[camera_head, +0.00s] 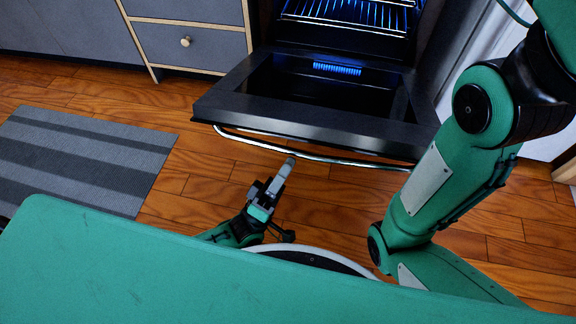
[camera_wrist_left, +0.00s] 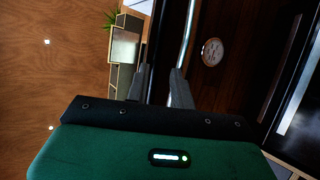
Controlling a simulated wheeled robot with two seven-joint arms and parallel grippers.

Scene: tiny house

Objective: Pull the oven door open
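The oven door (camera_head: 310,110) is folded down, nearly flat, in the head view, and the lit oven interior (camera_head: 345,15) shows behind it. Its metal handle (camera_head: 300,153) runs along the front edge. My left gripper (camera_head: 286,168) is just in front of and below the handle's middle. In the left wrist view, its two grey fingers (camera_wrist_left: 160,88) stand apart, with no object seen between them. The handle (camera_wrist_left: 188,35) rises beyond the right-hand finger there; I cannot tell whether they touch. My right gripper is not in view.
Grey drawers (camera_head: 190,45) stand left of the oven. A striped grey mat (camera_head: 85,155) lies on the wooden floor at the left. My right arm fills the right side, close to the door's right corner. Floor (camera_head: 185,165) is clear between mat and door.

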